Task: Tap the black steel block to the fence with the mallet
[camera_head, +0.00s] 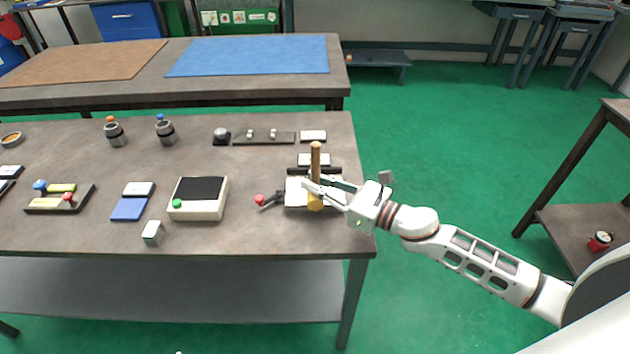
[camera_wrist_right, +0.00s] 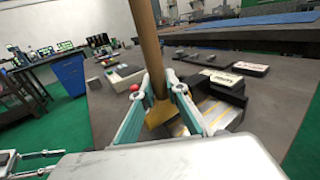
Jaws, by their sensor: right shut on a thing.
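My right gripper (camera_head: 314,190) is shut on the mallet (camera_head: 316,160), holding its wooden handle upright. The mallet's yellowish head (camera_head: 315,203) is at the bottom, over or on a pale plate (camera_head: 295,192); contact is unclear. In the right wrist view the handle (camera_wrist_right: 148,45) stands between my fingers (camera_wrist_right: 158,95). A dark bar (camera_head: 328,171), which looks like the fence, lies just behind the plate. In the right wrist view dark pieces (camera_wrist_right: 225,93) lie beyond the fingers; I cannot tell block from fence there. White parts at that view's lower left (camera_wrist_right: 40,154) may be my left gripper.
A red-knobbed lever (camera_head: 259,198) sits left of the plate. A white box with a black top (camera_head: 200,207) stands further left. Label plates (camera_head: 313,136) lie behind. The table's right edge (camera_head: 362,225) is close under my right wrist.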

